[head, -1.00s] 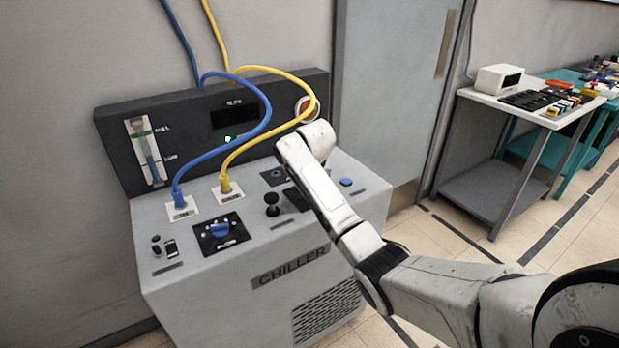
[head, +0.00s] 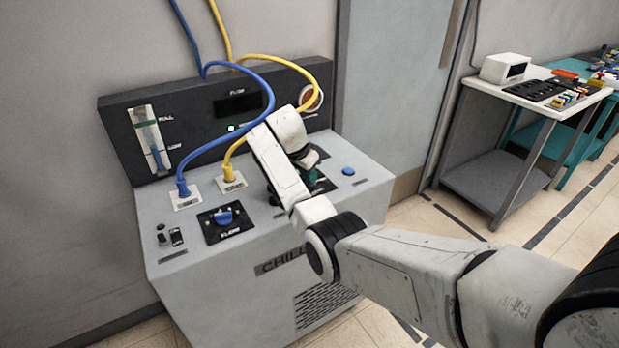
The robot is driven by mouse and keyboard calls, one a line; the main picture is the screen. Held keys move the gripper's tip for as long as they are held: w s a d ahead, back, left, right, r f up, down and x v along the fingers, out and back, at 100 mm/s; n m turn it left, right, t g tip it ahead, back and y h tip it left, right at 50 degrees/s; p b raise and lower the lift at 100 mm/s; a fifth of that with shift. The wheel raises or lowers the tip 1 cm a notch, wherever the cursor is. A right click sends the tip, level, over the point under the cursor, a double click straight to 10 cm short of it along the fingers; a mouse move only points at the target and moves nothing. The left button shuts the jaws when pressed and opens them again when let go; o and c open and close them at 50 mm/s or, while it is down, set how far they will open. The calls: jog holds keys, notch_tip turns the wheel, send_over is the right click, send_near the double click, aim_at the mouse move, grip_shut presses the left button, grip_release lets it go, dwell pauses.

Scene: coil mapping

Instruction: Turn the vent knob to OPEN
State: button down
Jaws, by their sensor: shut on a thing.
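The chiller's sloped top (head: 355,190) carries the controls. My gripper (head: 311,172) is over its right part, mostly hidden behind my own white wrist. It is shut on a small green knob (head: 312,179), which I take to be the vent knob. The knob sits on a dark plate (head: 325,185), and only a little of it shows. Its pointer and OPEN mark are hidden, so I cannot tell which way it is turned.
A blue flow knob (head: 222,217) sits left on a black plate, and a blue button (head: 348,171) to the right. Blue (head: 235,138) and yellow (head: 262,127) hoses arch close to my wrist. A side table (head: 530,95) stands at the right.

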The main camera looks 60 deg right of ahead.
jog(key=shift+w+m+g+b, duration=0.2)
jog(key=shift+m+g+b, duration=0.3)
jog(key=shift+m+b, duration=0.8)
jog(key=shift+m, duration=0.5)
jog(key=c, duration=1.1)
grip_release()
jog(key=shift+c, duration=0.2)
jog(key=v, duration=1)
jog(key=shift+d+r, duration=0.15)
jog(key=shift+r, duration=0.3)
jog(key=shift+w, duration=0.1)
